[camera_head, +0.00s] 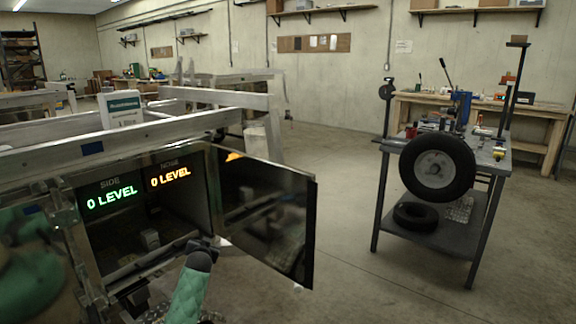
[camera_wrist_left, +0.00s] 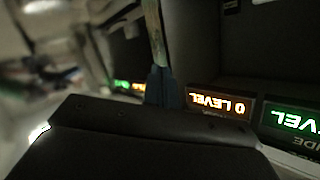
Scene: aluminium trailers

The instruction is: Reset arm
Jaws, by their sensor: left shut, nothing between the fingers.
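The open compartment of the trailer's front box (camera_head: 150,225) shows two lit displays, a green one reading "0 LEVEL" (camera_head: 112,198) under SIDE and an orange one (camera_head: 170,177) under NOSE. Its dark door (camera_head: 268,215) stands swung open to the right. My green-padded arm parts show at the left edge and bottom centre, close to the compartment. In the left wrist view the displays appear upside down, the orange one (camera_wrist_left: 217,103) near my left gripper (camera_wrist_left: 163,88). That gripper looks shut and empty. I cannot make out its fingertips in the head view. My right gripper is not seen.
A grey metal cart (camera_head: 440,235) with a mounted wheel (camera_head: 437,168) stands at the right, a loose tyre (camera_head: 415,217) on its lower shelf. A wooden workbench (camera_head: 540,115) is behind it. Aluminium trailer rails (camera_head: 130,130) run at the left. The floor (camera_head: 345,160) between is clear.

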